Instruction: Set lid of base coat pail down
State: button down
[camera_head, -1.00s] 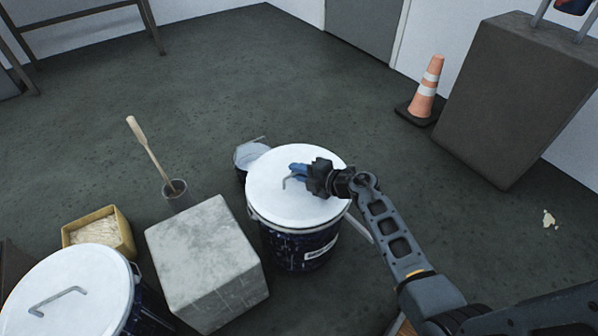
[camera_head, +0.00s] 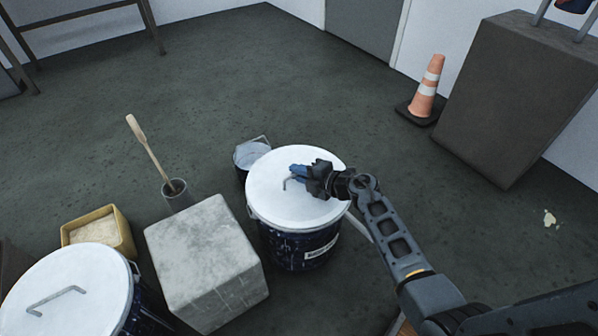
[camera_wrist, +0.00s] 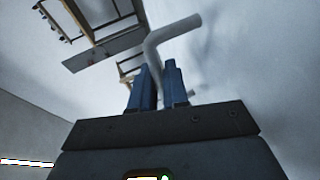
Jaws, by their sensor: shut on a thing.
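A white round lid (camera_head: 270,200) with a bent grey wire handle (camera_head: 287,183) lies on top of a dark blue pail (camera_head: 300,245) with a white label. The lid looks level and covers the pail's mouth; I cannot tell whether it touches the rim all round. My gripper (camera_head: 297,172) reaches in from the right, its blue fingers shut on the lid's handle. In the wrist view the blue fingers (camera_wrist: 158,90) hold the grey bent handle (camera_wrist: 172,38) between them.
A pale stone block (camera_head: 200,255) stands left of the pail. Another white-lidded pail (camera_head: 80,290) is at the lower left. A yellow box (camera_head: 100,232), a pot with a wooden-handled tool (camera_head: 177,192) and a small bucket (camera_head: 250,153) stand nearby. A traffic cone (camera_head: 428,90) stands behind right. Open floor lies behind.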

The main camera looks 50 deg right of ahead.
jog(key=c, duration=1.1)
grip_release()
jog(key=shift+o, duration=0.2)
jog(key=shift+f, duration=0.1)
